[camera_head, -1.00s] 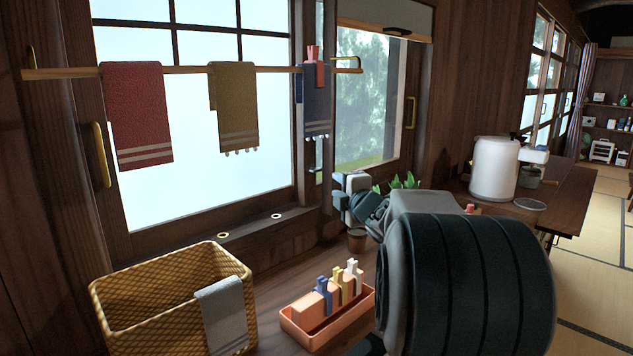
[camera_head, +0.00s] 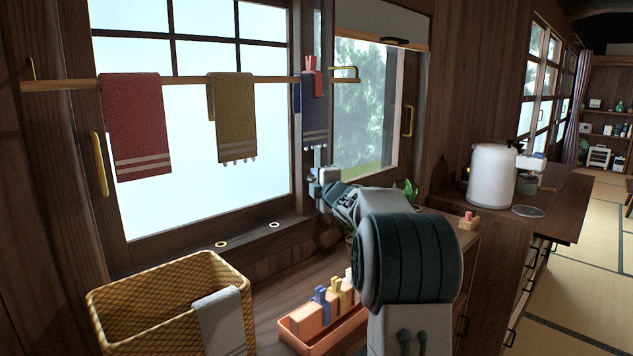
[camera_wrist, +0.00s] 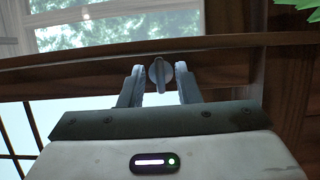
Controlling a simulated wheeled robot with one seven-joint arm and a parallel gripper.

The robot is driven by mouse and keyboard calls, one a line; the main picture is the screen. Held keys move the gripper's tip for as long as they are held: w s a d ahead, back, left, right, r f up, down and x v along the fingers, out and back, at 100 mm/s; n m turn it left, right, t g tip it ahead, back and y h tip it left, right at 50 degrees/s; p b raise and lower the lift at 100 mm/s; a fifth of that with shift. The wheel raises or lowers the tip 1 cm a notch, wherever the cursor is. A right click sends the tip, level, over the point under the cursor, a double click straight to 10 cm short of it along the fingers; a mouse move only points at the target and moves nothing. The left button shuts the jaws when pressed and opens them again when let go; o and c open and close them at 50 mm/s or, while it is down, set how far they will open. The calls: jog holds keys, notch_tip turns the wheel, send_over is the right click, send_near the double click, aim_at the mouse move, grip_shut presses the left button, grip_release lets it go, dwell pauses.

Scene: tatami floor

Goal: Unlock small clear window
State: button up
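The small clear window (camera_head: 360,115) with trees behind it stands right of the frosted window (camera_head: 230,110). Its glass also shows at the top of the wrist view (camera_wrist: 130,32). A small grey turn latch (camera_wrist: 160,73) sits on the wooden frame in the wrist view. My gripper (camera_wrist: 160,75) is open, with one finger on each side of the latch. Narrow gaps show between the latch and both fingers. In the head view, my gripper (camera_head: 318,186) is at the post between the windows, and the latch cannot be made out there.
A rail with a red towel (camera_head: 137,125), an olive towel (camera_head: 236,115) and a dark blue towel (camera_head: 315,115) crosses the windows above my gripper. Below are a wicker basket (camera_head: 120,300) and an orange tray (camera_head: 300,335) with pegs. A plant (camera_head: 410,192) stands behind my arm.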

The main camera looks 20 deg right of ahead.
grip_shut()
